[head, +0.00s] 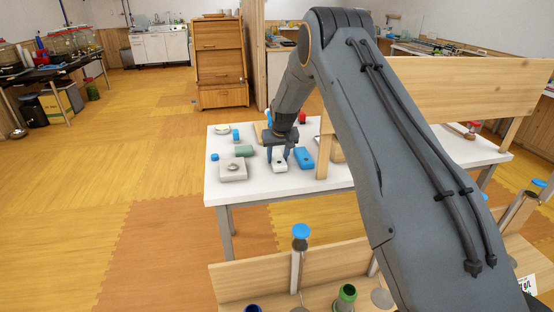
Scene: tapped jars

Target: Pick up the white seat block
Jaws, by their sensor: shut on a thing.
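The white seat block (279,166) is a small pale block with a dark spot on its upper face, at the white table, left of a blue block. My gripper (279,155) is above it, pointing down, with its fingers closed on the block's sides. The block's back part is hidden by my gripper. From this view I cannot tell whether the block touches the tabletop or is slightly raised.
On the white table (217,190) are a blue block (304,158), a grey-white block with a round knob (233,170), a green block (243,151) and small blue pieces. A wooden panel (470,95) stands at the right. A wooden rack with capped tubes (300,232) is nearer.

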